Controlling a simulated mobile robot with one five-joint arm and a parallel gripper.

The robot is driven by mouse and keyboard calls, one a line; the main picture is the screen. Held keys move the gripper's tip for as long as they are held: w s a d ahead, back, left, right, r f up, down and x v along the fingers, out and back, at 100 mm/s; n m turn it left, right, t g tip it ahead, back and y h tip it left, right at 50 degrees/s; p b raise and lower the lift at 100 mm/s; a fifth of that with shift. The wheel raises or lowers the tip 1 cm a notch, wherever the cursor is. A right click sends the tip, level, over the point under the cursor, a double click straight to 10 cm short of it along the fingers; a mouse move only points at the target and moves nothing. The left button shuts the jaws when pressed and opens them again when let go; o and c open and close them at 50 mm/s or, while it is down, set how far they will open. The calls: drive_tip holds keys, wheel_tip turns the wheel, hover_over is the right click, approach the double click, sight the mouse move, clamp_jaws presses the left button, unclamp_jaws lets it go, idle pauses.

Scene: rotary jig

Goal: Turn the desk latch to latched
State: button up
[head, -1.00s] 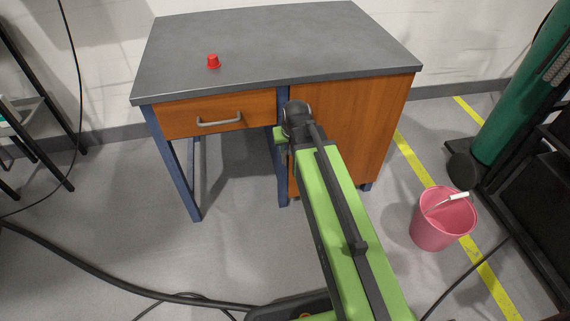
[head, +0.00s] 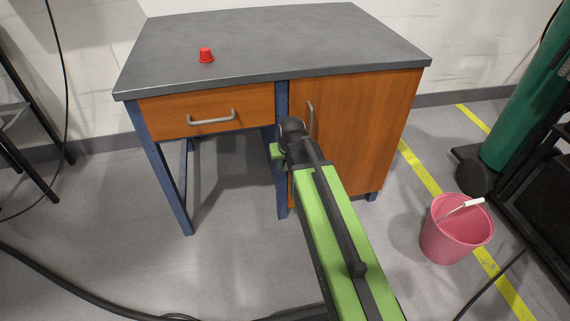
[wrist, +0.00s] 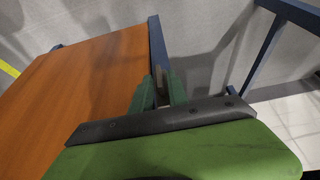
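The desk (head: 270,45) has a grey top, a wooden drawer on the left and a wooden cabinet door (head: 355,130) on the right. I cannot make out a latch in either view. My gripper (wrist: 161,78) shows in the wrist view as two green fingers with a narrow gap between them, open and with nothing seen held. It is in front of the blue desk leg (wrist: 157,45), beside the orange wooden panel. In the head view my wrist hides most of the gripper near the door's left edge.
The drawer has a grey handle (head: 211,118), and the door has an upright one (head: 310,118). A pink bucket (head: 455,235) stands on the floor at right. A dark cable (head: 75,295) lies at lower left.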

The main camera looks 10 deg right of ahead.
clamp_jaws()
drive_tip(key=shift+d+y, duration=0.15)
drive_tip(key=shift+y, duration=0.55)
drive_tip(key=o, duration=0.5)
unclamp_jaws()
